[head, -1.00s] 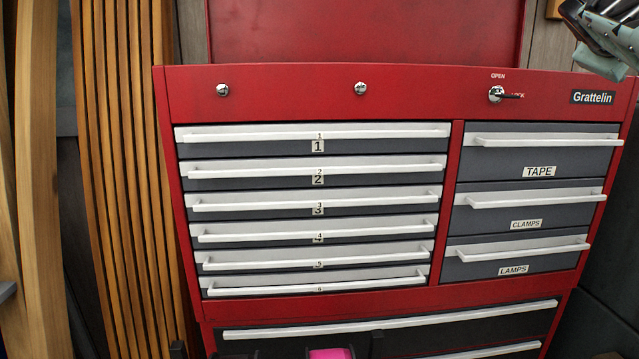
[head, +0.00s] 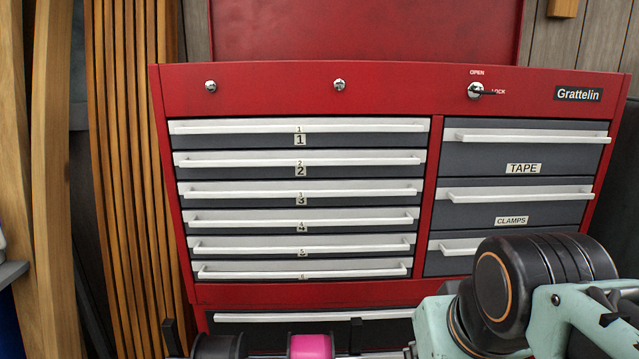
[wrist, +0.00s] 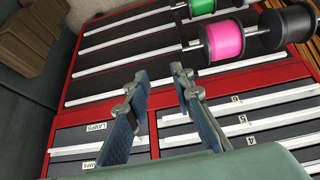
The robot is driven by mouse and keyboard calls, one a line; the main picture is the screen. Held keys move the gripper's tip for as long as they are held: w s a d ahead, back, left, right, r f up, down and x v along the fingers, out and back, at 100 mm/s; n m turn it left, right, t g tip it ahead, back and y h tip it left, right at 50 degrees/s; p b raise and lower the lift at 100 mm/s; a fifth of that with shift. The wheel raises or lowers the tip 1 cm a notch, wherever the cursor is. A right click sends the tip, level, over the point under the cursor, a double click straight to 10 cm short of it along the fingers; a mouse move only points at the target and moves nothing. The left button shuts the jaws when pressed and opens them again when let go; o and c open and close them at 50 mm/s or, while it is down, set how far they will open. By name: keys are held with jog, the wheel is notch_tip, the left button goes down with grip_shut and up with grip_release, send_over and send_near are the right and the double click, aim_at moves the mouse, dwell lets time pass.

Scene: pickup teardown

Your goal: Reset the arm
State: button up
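My gripper (wrist: 158,74) shows in the wrist view with its two fingers apart and nothing between them. Behind the fingers is the front of a red tool chest, seen upside down. In the head view my arm fills the lower right, in front of the chest, and covers the lowest right-hand drawer in part. The fingers cannot be made out in the head view.
The red tool chest (head: 280,80) has closed numbered drawers and labelled TAPE (head: 523,168) and CLAMPS (head: 512,220) drawers. A pink spool (wrist: 222,42), a green spool (wrist: 201,6) and black spools stand close by. Wooden slats (head: 120,180) stand at left.

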notch_tip(320, 180, up, 22)
jog(key=s+a+p, duration=0.1)
jog(key=s+p, duration=0.1)
jog(key=p, duration=2.2)
jog(key=shift+g, duration=0.3)
jog(key=shift+s, duration=0.1)
